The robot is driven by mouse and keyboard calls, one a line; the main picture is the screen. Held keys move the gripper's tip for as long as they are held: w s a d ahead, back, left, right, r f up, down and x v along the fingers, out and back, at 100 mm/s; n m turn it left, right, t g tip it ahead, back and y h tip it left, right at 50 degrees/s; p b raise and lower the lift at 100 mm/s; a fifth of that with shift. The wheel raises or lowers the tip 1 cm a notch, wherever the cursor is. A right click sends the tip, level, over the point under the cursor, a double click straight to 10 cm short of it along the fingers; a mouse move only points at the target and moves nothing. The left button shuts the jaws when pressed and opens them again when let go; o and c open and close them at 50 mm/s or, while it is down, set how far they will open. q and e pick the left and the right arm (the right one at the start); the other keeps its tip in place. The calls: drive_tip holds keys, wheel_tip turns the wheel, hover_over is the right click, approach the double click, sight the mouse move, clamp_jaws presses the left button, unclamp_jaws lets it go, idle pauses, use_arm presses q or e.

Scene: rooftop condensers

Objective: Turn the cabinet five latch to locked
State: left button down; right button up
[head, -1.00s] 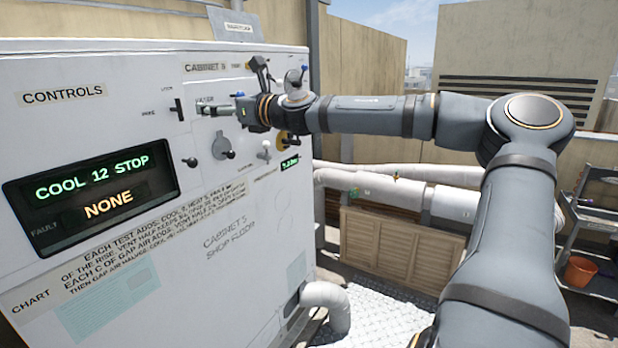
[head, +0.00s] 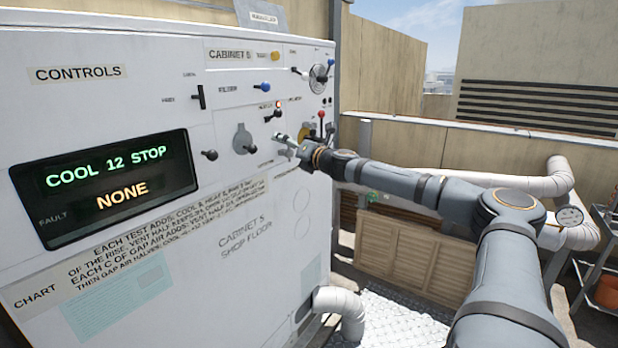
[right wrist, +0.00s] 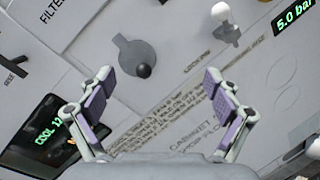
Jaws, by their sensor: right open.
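The cabinet five panel (head: 260,205) is white and full of controls. A grey round plate with a black-ball lever (head: 242,140) is on it; it also shows in the right wrist view (right wrist: 135,55), the ball at its lower right. I cannot read which control is the latch. My right gripper (head: 290,142) is at the panel's right part, right of that plate. In the right wrist view my gripper (right wrist: 158,82) is open, nothing between its fingers, with the plate beyond and above them. A white-knobbed lever (right wrist: 222,14) is at upper right. My left gripper is not in view.
A lit display (head: 105,185) reads COOL 12 STOP and NONE. A blue knob (head: 262,87), a red-tipped lever (head: 321,114) and a round dial (head: 319,77) surround the gripper's area. White pipes (head: 500,180) and a slatted wooden box (head: 410,245) stand right.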

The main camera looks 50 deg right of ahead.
drive_tip(key=s+d+f+m+g+h+b, duration=0.1)
drive_tip(key=d+f+m, duration=0.4)
drive_tip(key=f, duration=0.6)
drive_tip(key=shift+s+d+f+h, duration=0.4)
drive_tip(key=shift+d, duration=0.25)
drive_tip(key=shift+w, duration=0.1)
